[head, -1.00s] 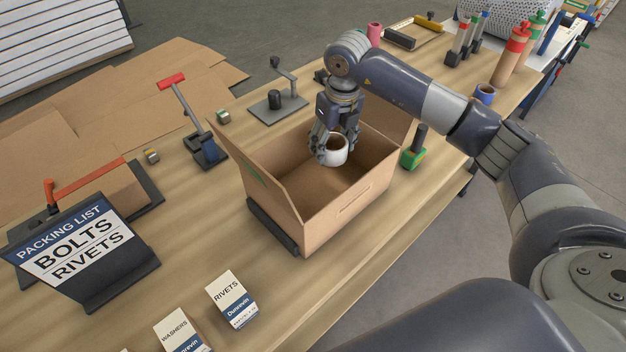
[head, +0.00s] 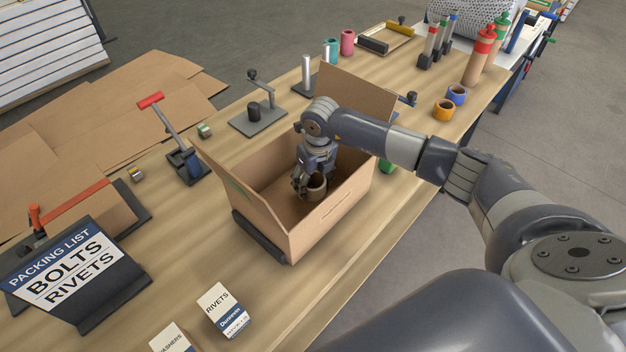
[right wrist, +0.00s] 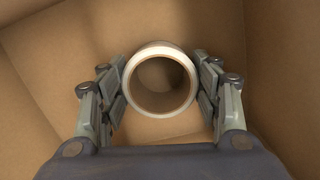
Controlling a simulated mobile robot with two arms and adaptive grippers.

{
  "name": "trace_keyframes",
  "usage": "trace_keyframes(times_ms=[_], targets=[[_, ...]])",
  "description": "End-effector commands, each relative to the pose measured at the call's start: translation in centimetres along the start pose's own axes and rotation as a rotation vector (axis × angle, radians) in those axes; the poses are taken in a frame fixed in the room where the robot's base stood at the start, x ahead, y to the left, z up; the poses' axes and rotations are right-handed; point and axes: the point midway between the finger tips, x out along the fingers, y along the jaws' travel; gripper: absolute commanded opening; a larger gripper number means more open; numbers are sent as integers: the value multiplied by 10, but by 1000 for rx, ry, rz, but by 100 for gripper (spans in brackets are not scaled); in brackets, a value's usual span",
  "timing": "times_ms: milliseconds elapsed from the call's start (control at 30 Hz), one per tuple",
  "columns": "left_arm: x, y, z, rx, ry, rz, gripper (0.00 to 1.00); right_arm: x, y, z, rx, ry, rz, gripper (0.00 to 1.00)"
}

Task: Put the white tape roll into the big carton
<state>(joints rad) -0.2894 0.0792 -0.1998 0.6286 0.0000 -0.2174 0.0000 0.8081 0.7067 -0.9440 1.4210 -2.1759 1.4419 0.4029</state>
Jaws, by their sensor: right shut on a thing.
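The big carton (head: 331,216) stands open on the workbench, with flaps raised. My right gripper (head: 309,188) reaches down inside it. It is shut on the white tape roll (head: 319,186), which is in shade below the carton's rim. In the right wrist view the roll (right wrist: 160,108) sits upright between the fingers (right wrist: 161,80), its hole facing the camera, with brown cardboard around it. Whether the roll touches the carton floor I cannot tell. My left gripper is not in view.
A packing list stand (head: 75,265) reading bolts and rivets is at the left front. A rivets box (head: 222,309) stands in front of the carton. An orange roll (head: 444,109) and a blue roll (head: 456,95) lie to the right. A crank tool (head: 258,117) stands behind left.

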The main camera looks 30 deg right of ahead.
Motion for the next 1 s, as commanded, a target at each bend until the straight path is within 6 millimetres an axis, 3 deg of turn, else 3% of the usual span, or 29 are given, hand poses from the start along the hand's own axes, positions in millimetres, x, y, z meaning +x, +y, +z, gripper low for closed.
trace_keyframes(times_ms=[100, 133, 200, 700, 1000], targets=[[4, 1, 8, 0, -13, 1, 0, 4, 0, 0, 0, 0, 0, 31], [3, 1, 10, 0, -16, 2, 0, 3, 0, 0, 0, 0, 0, 63], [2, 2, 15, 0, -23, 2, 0, 2, 0, 0, 0, 0, 0, 78], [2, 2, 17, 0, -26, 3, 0, -6, -1, 1, 0, -2, -1, 78], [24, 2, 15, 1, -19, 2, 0, -65, -1, 1, -1, -6, -1, 78]])
